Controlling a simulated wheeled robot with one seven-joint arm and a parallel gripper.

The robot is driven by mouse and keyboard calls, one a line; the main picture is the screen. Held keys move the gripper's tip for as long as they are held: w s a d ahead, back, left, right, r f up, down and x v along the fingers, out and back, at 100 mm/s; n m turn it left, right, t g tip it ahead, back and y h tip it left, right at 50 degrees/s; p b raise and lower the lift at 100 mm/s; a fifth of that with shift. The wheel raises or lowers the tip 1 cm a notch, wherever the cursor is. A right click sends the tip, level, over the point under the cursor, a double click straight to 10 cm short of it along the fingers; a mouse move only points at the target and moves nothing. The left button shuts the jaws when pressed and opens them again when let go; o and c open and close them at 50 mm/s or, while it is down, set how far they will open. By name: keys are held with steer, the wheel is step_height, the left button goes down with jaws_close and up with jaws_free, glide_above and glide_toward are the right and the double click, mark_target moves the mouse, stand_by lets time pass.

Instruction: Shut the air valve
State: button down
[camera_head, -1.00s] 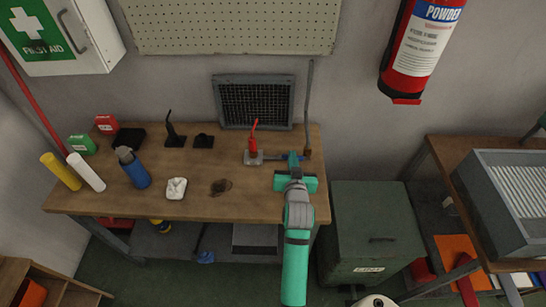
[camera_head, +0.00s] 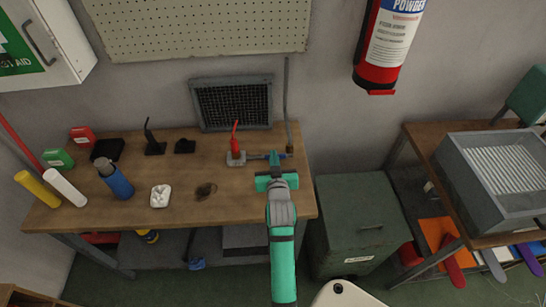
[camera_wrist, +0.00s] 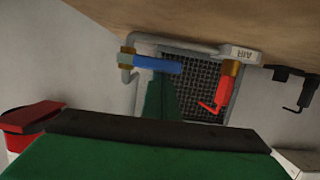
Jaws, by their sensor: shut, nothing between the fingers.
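The air valve is a small grey block (camera_head: 236,159) with a red lever (camera_head: 235,137) standing upright from it on the wooden bench. In the wrist view the block (camera_wrist: 238,53) carries the label AIR and appears upside down, with the red lever (camera_wrist: 221,92) hanging down in the picture. My gripper (camera_head: 275,158) is shut and empty, just right of the valve and apart from the lever.
A grey pipe (camera_head: 287,105) rises up the wall behind my gripper, beside a dark vent grille (camera_head: 232,105). Black stands (camera_head: 154,146), a blue bottle (camera_head: 117,183) and a white cloth-like item (camera_head: 160,196) are on the left of the bench. A green-grey bin (camera_head: 350,222) stands right of it.

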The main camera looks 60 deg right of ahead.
steer(key=shift+r, duration=0.55)
steer(key=s+a+r, duration=0.5)
steer(key=s+a, duration=0.1)
steer(key=a, duration=0.1)
steer(key=shift+a+r, duration=0.15)
steer(key=shift+a, duration=0.1)
steer(key=shift+s, duration=0.1)
